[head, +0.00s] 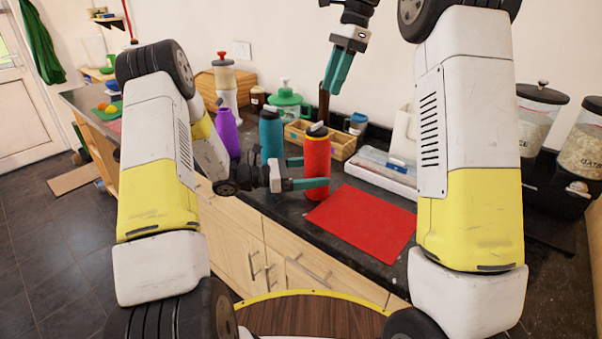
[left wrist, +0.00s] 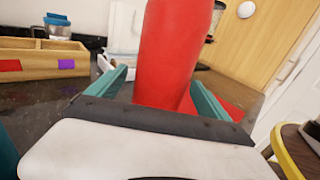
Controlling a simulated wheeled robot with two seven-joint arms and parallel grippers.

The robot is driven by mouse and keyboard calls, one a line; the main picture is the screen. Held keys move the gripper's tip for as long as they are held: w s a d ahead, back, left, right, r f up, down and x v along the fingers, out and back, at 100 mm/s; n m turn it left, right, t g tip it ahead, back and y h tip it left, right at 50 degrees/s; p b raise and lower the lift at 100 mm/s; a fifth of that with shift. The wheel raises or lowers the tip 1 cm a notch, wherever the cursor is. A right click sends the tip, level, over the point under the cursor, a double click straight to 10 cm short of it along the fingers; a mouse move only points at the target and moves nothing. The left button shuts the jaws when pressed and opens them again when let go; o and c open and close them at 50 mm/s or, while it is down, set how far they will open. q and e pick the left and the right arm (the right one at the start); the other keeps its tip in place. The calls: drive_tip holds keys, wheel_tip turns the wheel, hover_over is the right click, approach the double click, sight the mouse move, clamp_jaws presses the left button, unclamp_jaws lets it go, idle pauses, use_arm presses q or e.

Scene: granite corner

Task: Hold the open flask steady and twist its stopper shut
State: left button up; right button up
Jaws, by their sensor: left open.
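The red flask (head: 317,165) stands upright near the counter's front edge, with a dark stopper (head: 317,130) on its mouth. Whether the stopper is seated tight is too small to tell. My left gripper (head: 311,172) is open, with one finger on each side of the red flask's body. In the left wrist view the red flask (left wrist: 175,55) rises between the two teal fingers, its top out of frame. My right gripper (head: 331,90) hangs empty in the air above and behind the flask. Its fingers are seen close together, and their gap is unclear.
A teal flask (head: 272,135) and a purple flask (head: 227,132) stand left of the red one. A red mat (head: 362,222) lies to its right. Behind are a wooden box (head: 342,147), a blue-lidded mug (head: 356,123) and a white tray (head: 380,172).

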sight(317, 128)
use_arm(q)
drive_tip(key=shift+w+d, duration=0.1)
drive_tip(key=shift+d, duration=0.5)
drive_tip(key=c, duration=1.8)
drive_tip(key=shift+c, duration=0.6)
use_arm(e)
drive_tip(key=shift+c, duration=0.7)
drive_tip(key=s+a+r+n+t+h, duration=0.1)
drive_tip(key=a+r+n+h, duration=0.25)
drive_tip(key=n, duration=0.45)
drive_tip(key=shift+h, duration=0.25)
drive_tip(key=f, duration=1.2)
drive_tip(key=shift+s+f, duration=0.2)
